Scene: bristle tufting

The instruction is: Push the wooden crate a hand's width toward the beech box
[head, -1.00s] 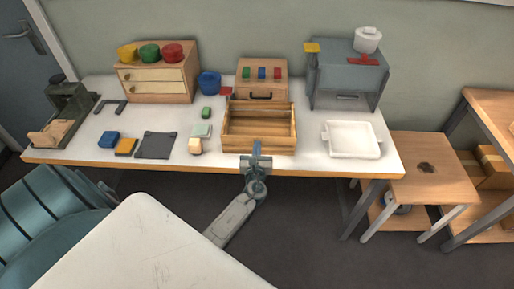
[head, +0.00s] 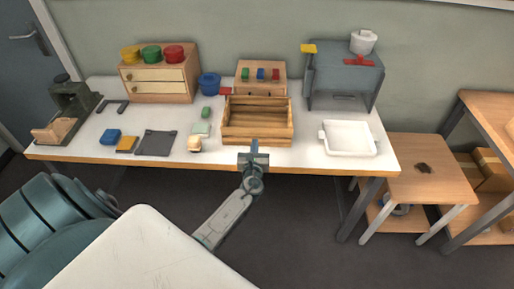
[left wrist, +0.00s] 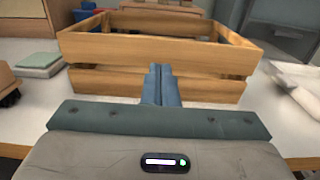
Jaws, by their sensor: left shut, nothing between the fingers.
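The wooden crate (head: 257,136) is an open slatted box near the middle of the table. It also shows in the left wrist view (left wrist: 100,82), where its slatted front wall fills the middle. The beech box (head: 244,77) stands close behind the crate; its lower front is hidden by the crate. My left gripper (head: 254,146) is shut and empty at the middle of the crate's near wall. Its fingertips show side by side in the left wrist view (left wrist: 162,68), at or very close to the front slats; contact is hard to tell. My right gripper is not in view.
A white tray (head: 323,135) sits right of the crate, with a grey cabinet (head: 325,90) behind it. A cream-topped brush (head: 194,144), a pale green block (head: 201,128) and a green block (head: 206,112) lie left. A blue pot (head: 209,84) stands at the back left.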

